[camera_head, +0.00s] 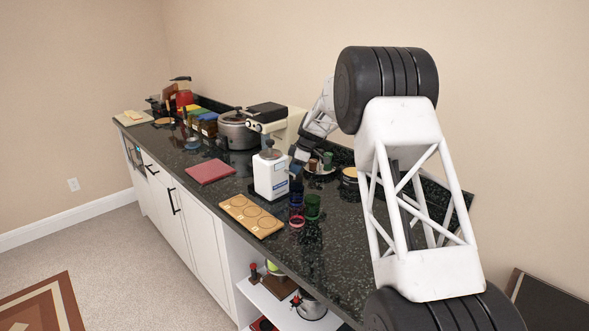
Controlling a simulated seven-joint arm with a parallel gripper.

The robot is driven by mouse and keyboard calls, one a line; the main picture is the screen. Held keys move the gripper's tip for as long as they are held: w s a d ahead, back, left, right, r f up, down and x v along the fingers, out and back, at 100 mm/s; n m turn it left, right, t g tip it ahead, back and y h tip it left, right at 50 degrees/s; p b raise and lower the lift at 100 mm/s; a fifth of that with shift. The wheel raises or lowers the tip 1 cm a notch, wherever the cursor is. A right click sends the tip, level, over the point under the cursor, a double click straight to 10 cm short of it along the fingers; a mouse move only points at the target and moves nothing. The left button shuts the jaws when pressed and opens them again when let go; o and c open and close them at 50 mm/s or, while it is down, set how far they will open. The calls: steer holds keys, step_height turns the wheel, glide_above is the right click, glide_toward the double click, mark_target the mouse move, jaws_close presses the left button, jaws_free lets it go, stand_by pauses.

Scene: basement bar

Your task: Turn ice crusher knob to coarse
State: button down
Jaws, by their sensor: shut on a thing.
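The ice crusher (270,177) is a white, upright box with a dark grey top, standing on the dark counter near its front edge. My arm reaches in from the right, and my gripper (295,168) is low at the crusher's right side, shut on what appears to be its knob. The knob itself is hidden by the gripper and the crusher's body, so its setting cannot be read. The fingertips are small and dark in this view.
A wooden board with round recesses (250,215), coloured cups (312,207) and a red mat (210,171) lie nearby. A cooker (237,131) and a cream-and-black machine (267,113) stand behind. The counter's front right part is clear.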

steer(key=shift+m, duration=0.4)
steer(key=c, duration=1)
jaws_free()
steer(key=shift+d+r, duration=0.1)
steer(key=shift+r, duration=0.1)
steer(key=shift+v, duration=3.7)
steer(key=shift+s, duration=0.1)
